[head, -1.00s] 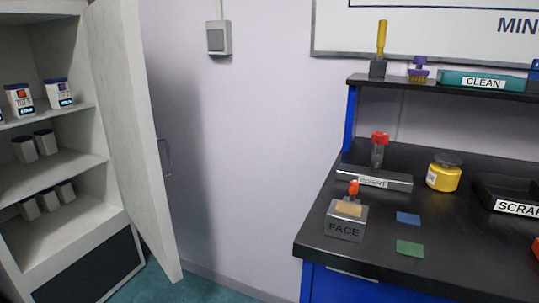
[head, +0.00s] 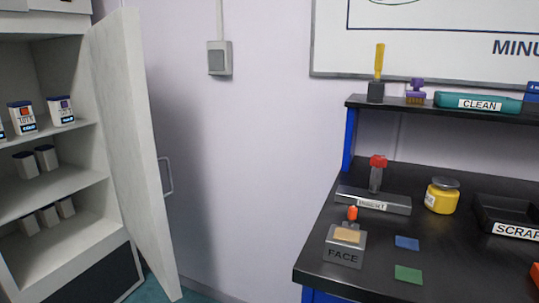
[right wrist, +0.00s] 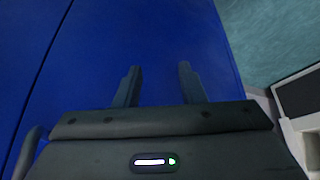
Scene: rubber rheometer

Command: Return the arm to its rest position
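My right gripper (right wrist: 158,85) shows in the right wrist view. Its two fingers stand apart with nothing between them. It faces a blue panel (right wrist: 100,50), with teal floor (right wrist: 265,35) to the right. Neither arm nor gripper shows in the head view. My left gripper is out of view.
In the head view a cabinet with its door (head: 130,150) open stands at left, holding small containers. A black workbench (head: 450,270) at right carries a FACE block (head: 344,256), a yellow jar (head: 441,199), a SCRAP tray (head: 487,222) and blue and green squares. Wall lies between.

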